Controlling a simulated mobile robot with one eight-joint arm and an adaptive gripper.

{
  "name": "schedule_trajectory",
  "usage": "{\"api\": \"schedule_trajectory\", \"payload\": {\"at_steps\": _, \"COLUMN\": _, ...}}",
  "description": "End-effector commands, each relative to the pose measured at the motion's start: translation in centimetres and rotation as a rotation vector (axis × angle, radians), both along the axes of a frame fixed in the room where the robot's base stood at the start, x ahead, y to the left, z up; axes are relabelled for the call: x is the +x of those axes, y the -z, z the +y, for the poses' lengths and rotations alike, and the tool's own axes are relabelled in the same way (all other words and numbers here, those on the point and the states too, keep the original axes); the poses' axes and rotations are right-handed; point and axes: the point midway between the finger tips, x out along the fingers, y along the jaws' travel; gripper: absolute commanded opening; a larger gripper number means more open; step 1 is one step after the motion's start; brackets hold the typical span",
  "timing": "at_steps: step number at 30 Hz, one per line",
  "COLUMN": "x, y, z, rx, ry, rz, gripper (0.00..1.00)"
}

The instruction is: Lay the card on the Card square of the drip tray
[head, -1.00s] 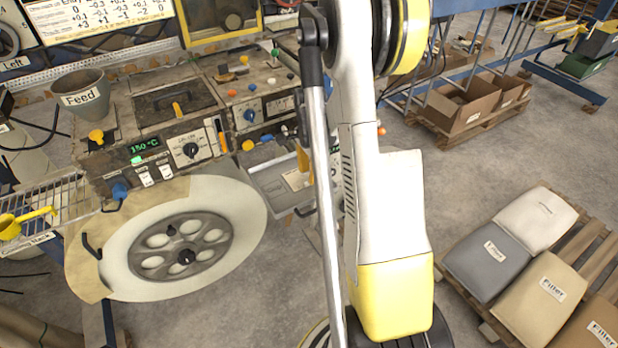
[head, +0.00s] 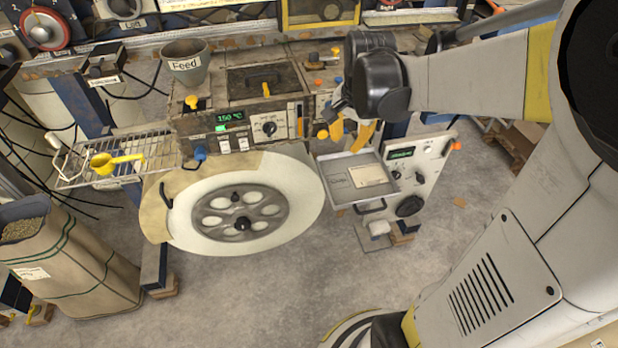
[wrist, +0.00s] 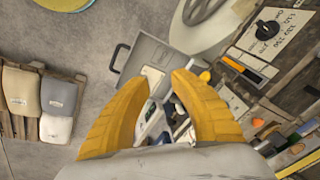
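The drip tray (head: 341,195) is a shallow grey metal tray right of the large wheel. A pale beige rectangle with small print (head: 371,176) lies in its right part, with small dark lettering to its left. I cannot tell whether this rectangle is the loose card or the marked Card square. My gripper (head: 348,138) hangs above and behind the tray, its yellow fingers pointing down. In the wrist view my gripper (wrist: 161,80) is open, with no card visible between the fingers. The tray (wrist: 142,55) lies beyond the fingertips there, its pale area (wrist: 153,76) partly hidden.
A machine with a Feed cup (head: 186,64) and control panel stands behind the wheel (head: 180,224). A wire rack (head: 75,178) with a yellow scoop (head: 117,161) is left. A white control box (head: 425,170) adjoins the tray. A sack (head: 75,262) stands front left.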

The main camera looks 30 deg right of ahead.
Motion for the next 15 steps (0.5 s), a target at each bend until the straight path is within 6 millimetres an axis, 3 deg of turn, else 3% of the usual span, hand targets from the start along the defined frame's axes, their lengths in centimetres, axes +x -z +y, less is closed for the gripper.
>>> {"api": "schedule_trajectory", "payload": {"at_steps": 1, "x": -1.2, "y": -1.3, "z": 2.6, "rx": -0.033, "ry": -0.119, "rz": -0.030, "gripper": 0.27}}
{"api": "schedule_trajectory", "payload": {"at_steps": 6, "x": -4.9, "y": -4.1, "z": 9.4, "rx": -0.168, "ry": -0.522, "rz": -0.140, "gripper": 0.27}}
{"api": "schedule_trajectory", "payload": {"at_steps": 10, "x": -7.7, "y": -4.8, "z": 13.1, "rx": -0.271, "ry": -0.778, "rz": -0.216, "gripper": 0.27}}
{"api": "schedule_trajectory", "payload": {"at_steps": 15, "x": -9.9, "y": -4.6, "z": 15.6, "rx": -0.364, "ry": -0.982, "rz": -0.278, "gripper": 0.27}}
